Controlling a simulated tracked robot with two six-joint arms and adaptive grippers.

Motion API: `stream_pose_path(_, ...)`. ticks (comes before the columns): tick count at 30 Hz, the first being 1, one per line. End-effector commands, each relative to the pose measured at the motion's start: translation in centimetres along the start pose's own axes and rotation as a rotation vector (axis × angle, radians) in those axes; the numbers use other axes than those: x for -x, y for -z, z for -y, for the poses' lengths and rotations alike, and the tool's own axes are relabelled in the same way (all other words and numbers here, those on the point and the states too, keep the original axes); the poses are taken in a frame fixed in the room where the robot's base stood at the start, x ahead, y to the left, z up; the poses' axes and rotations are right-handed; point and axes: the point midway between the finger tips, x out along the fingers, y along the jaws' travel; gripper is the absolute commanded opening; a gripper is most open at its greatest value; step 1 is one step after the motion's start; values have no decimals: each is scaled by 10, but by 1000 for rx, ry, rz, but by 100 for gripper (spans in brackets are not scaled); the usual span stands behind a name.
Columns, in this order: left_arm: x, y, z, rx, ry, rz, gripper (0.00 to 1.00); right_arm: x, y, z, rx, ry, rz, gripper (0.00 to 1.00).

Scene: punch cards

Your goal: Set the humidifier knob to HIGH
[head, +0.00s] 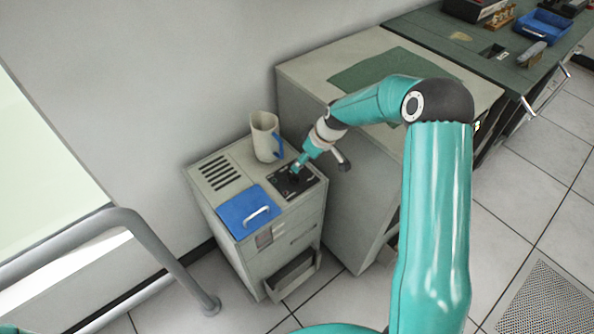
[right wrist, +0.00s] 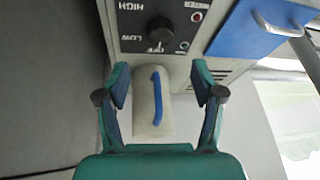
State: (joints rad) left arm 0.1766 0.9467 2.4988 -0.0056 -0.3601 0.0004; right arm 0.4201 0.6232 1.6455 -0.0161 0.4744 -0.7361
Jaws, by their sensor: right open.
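The humidifier (head: 233,172) is a low grey cabinet against the wall, with a black control panel (head: 306,184) on top. The panel also shows upside down in the right wrist view (right wrist: 135,40), with HIGH, LOW and OFF labels. The round black knob (right wrist: 159,30) is there, near the OFF label; its exact pointer direction is hard to tell. My right gripper (right wrist: 162,82) is open and empty, its fingers apart and short of the knob in that view. In the head view my right gripper (head: 297,168) is over the panel and hides the knob. My left gripper is not in view.
A white jug (head: 262,141) with a blue handle stands behind the panel, close to my right gripper. A blue lid (head: 243,212) with a pale handle lies at the front left of the cabinet top. A taller cabinet (head: 310,71) stands to the right.

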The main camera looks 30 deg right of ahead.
Motion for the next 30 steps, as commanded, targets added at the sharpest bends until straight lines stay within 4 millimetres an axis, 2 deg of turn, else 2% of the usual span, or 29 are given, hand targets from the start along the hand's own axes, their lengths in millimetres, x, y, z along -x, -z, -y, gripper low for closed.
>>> stream_pose_path(1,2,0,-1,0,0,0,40,-12,0,1,0,2,3,67)
stream_pose_path(6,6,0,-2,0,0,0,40,-48,0,1,-1,2,2,67)
stream_pose_path(13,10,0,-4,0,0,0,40,-82,0,0,-1,1,1,67)
stream_pose_path(18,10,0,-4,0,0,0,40,-92,0,0,-1,-1,0,67)
stream_pose_path(26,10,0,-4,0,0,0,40,-93,0,0,-2,-1,-1,67)
stream_pose_path(27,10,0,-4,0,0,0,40,-93,0,0,-2,-1,-1,66)
stream_pose_path(30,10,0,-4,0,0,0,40,-93,0,0,-2,-1,-1,49)
